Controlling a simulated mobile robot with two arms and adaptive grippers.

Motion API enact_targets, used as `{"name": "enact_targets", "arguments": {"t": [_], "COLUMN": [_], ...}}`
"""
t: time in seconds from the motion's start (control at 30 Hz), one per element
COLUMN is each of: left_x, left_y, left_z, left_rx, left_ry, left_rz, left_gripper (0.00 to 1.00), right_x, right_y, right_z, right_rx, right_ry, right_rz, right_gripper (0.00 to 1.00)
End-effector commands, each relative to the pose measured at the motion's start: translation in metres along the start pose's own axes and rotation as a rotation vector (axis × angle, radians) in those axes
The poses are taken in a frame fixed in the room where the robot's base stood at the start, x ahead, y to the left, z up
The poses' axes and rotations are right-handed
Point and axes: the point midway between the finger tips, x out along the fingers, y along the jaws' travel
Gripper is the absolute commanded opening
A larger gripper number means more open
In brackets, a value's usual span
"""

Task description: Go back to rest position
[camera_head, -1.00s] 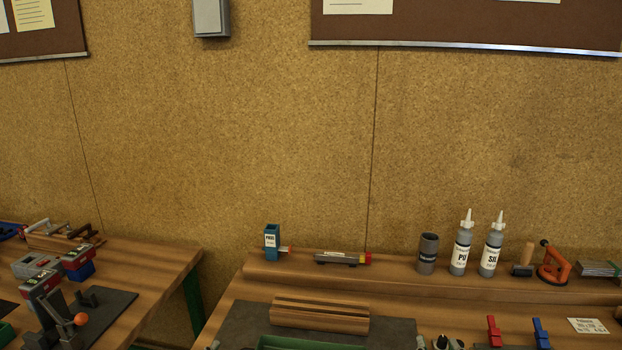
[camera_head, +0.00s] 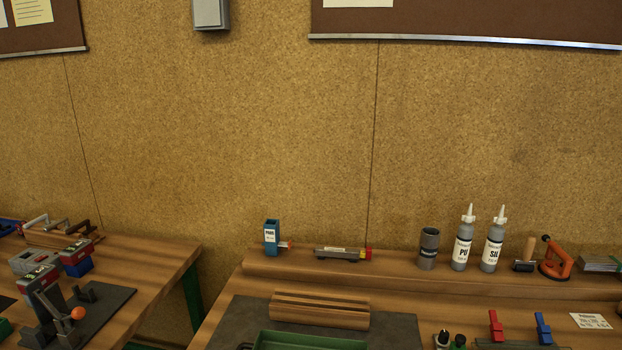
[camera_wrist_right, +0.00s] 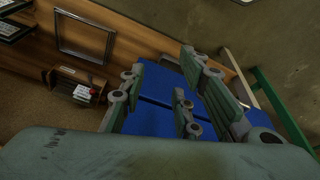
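My right gripper (camera_wrist_right: 162,70) shows in the right wrist view. Its grey-green jointed fingers are spread apart, with a plain blue surface (camera_wrist_right: 158,82) visible between and beyond them. I see nothing clasped between the fingers. Neither gripper shows in the head view, so my left gripper is out of sight.
In the head view, a bench holds a wooden block (camera_head: 320,312), a green tray (camera_head: 310,341), two bottles (camera_head: 462,240) and red and blue clamps (camera_head: 496,327). A left bench (camera_head: 150,262) stands across a gap. In the wrist view are a rectangular frame (camera_wrist_right: 63,48) and a green bar (camera_wrist_right: 280,105).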

Motion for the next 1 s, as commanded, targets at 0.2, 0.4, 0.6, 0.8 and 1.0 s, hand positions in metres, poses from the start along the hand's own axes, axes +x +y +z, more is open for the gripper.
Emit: {"name": "enact_targets", "arguments": {"t": [0.2, 0.4, 0.6, 0.8, 1.0], "left_x": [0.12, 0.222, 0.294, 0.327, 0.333], "left_y": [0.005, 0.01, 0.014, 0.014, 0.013], "left_z": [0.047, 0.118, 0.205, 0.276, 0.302], "left_rx": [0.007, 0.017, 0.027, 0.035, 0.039], "left_ry": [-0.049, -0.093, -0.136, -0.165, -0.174], "left_rz": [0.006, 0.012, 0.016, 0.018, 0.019], "left_gripper": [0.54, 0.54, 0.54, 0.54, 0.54], "right_x": [0.12, 0.221, 0.294, 0.327, 0.333], "right_y": [-0.006, -0.01, -0.013, -0.014, -0.013], "right_z": [0.047, 0.118, 0.205, 0.276, 0.302], "right_rx": [-0.007, -0.016, -0.027, -0.035, -0.038], "right_ry": [-0.048, -0.093, -0.136, -0.165, -0.174], "right_rz": [-0.006, -0.011, -0.016, -0.018, -0.019], "right_gripper": [0.3, 0.3, 0.3, 0.3, 0.3]}}
